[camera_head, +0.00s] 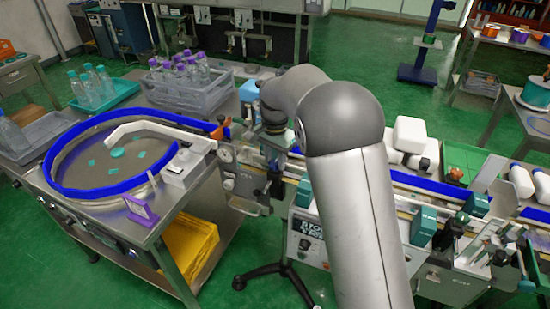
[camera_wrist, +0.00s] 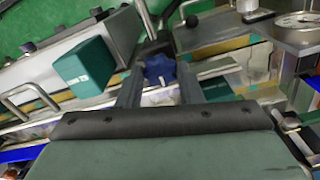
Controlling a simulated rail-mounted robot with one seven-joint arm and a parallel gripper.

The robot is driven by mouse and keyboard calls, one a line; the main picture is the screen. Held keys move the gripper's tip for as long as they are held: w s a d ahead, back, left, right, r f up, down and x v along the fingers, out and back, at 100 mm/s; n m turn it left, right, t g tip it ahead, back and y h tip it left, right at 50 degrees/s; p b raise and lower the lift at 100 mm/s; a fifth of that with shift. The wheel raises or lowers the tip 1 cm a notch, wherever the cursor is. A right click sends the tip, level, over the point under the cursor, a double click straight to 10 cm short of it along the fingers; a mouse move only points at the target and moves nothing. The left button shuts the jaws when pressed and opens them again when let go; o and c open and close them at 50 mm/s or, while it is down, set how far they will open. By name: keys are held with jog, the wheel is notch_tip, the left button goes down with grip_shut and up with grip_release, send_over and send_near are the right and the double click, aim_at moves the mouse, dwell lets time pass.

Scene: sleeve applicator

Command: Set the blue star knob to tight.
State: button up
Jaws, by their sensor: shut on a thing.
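The blue star knob (camera_wrist: 159,70) shows in the upper middle of the wrist view, with a small light mark on its face. My gripper (camera_wrist: 159,84) has one dark finger on each side of it, and the fingers are shut on the knob. The knob's mount and any tight or loose marking cannot be made out. In the head view my arm covers the gripper and the knob.
In the wrist view a teal block (camera_wrist: 85,68) stands left of the fingers and a round gauge (camera_wrist: 297,20) is at the upper right. In the head view a blue-rimmed turntable (camera_head: 60,187) lies left of my arm, and a conveyor (camera_head: 437,188) runs right.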

aim_at(275, 162)
jog(key=o, duration=1)
jog(key=shift+r, duration=0.15)
notch_tip(275, 162, up, 17)
jog(key=shift+r, duration=0.1)
